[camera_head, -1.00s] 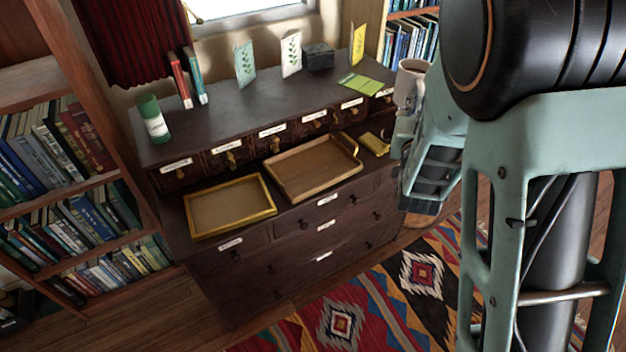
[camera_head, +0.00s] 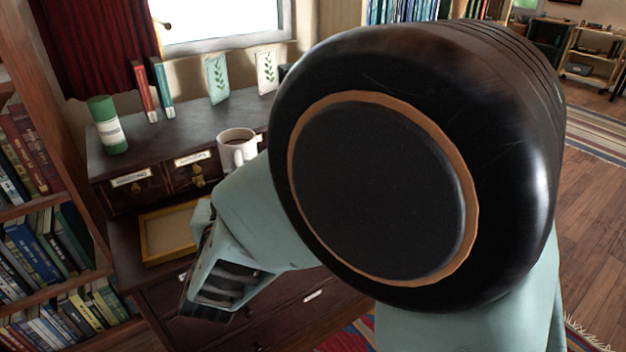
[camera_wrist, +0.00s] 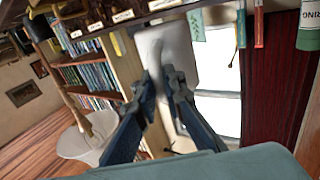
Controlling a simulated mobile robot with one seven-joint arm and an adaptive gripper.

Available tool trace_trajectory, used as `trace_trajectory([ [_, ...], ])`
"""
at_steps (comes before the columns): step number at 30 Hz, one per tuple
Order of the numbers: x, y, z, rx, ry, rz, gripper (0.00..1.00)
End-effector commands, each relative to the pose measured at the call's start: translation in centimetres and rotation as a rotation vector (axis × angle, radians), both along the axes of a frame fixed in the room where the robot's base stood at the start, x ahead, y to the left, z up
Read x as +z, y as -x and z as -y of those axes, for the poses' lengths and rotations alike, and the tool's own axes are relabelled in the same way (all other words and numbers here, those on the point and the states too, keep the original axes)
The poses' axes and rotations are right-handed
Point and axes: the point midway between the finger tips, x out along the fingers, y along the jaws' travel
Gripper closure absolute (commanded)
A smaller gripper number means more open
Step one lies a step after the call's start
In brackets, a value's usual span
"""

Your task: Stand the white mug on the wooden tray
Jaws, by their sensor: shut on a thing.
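In the wrist view the mug (camera_wrist: 168,52) fills the space just beyond the fingertips. My gripper (camera_wrist: 167,82) is shut on the mug, apparently at its handle; the exact contact is unclear. In the head view the fingers are hidden by my arm.
A shallow yellow-framed tray (camera_head: 168,234) lies on the ledge at left. On the dresser top (camera_head: 185,122) stand a green canister (camera_head: 107,125), a red book (camera_head: 144,92), a teal book (camera_head: 162,87) and leaf-print cards (camera_head: 217,79). A bookshelf (camera_head: 45,240) bounds the left.

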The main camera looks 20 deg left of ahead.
Motion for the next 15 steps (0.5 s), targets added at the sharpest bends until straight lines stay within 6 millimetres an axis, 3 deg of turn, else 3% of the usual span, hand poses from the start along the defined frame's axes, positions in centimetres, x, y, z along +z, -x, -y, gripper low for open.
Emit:
trace_trajectory([
  [5,-1.0,-0.1,-0.5,0.006,-0.003,0.003,1.00],
  [15,-4.8,-8.0,1.1,0.003,-0.001,0.003,1.00],
])
